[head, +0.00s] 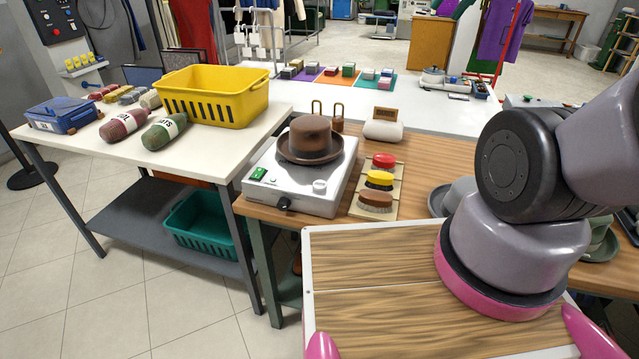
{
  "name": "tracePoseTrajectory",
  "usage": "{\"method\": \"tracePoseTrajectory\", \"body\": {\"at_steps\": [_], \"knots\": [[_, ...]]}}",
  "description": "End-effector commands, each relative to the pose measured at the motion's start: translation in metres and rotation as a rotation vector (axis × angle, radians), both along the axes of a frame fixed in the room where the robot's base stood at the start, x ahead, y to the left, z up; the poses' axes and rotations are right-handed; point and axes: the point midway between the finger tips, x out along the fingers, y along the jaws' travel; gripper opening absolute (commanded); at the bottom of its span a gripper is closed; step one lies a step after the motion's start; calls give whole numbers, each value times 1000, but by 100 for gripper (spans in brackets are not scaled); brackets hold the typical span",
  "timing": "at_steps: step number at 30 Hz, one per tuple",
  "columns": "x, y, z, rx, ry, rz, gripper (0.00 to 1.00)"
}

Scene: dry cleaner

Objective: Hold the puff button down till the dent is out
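A brown hat (310,138) with a dark band sits brim down on top of a white box-shaped steamer (300,185) on the wooden bench. No dent is clear on the hat at this size. I cannot read which one is the puff button. My arm fills the right side of the head view, apart from the steamer, and my gripper is out of the picture.
Red, yellow and brown brushes (378,180) lie on a board right of the steamer. A small display unit (383,124) stands behind them. Grey hats (455,195) are partly behind my arm. A white table (110,160) with a yellow basket (212,95) stands at left.

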Motion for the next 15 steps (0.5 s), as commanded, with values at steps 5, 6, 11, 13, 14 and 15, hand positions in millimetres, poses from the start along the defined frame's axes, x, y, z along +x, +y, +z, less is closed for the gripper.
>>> {"method": "tracePoseTrajectory", "body": {"at_steps": [5, 6, 11, 13, 14, 15], "knots": [[0, 0, 0, 0, 0, 0, 0], [0, 0, 0, 0, 0, 0, 0], [0, 0, 0, 0, 0, 0, 0], [0, 0, 0, 0, 0, 0, 0], [0, 0, 0, 0, 0, 0, 0], [0, 0, 0, 0, 0, 0, 0]]}}
